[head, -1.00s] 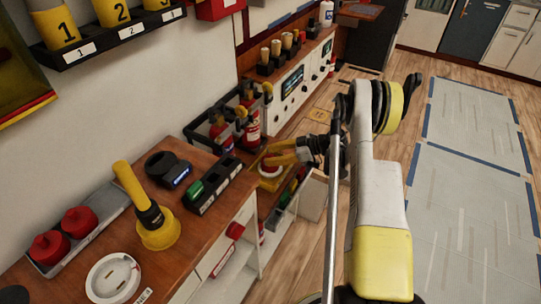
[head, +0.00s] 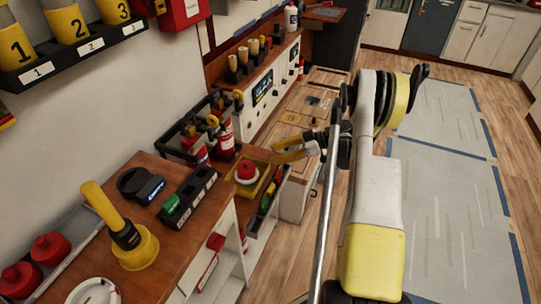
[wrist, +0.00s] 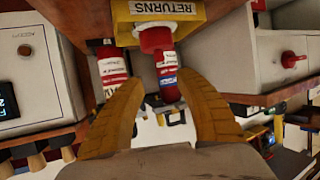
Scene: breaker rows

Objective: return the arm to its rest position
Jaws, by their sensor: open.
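My gripper (head: 292,152) has yellow fingers and is open and empty. In the head view it is held out to the left of my white and yellow arm, just right of a yellow tray (head: 262,188). A red and white round object (head: 247,172) sits in that tray. In the wrist view the two fingers (wrist: 160,92) stand apart. Beyond them are the yellow tray labelled RETURNS (wrist: 208,12) and a red, white and blue cylinder (wrist: 167,75).
A wooden counter (head: 206,228) holds a yellow plunger-like tool (head: 135,245) and a black rack (head: 190,197). Red extinguishers (head: 224,135) stand in a black frame behind. A white panel (head: 268,88) with knobs lies further back. Open floor with grey mats (head: 432,205) lies right.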

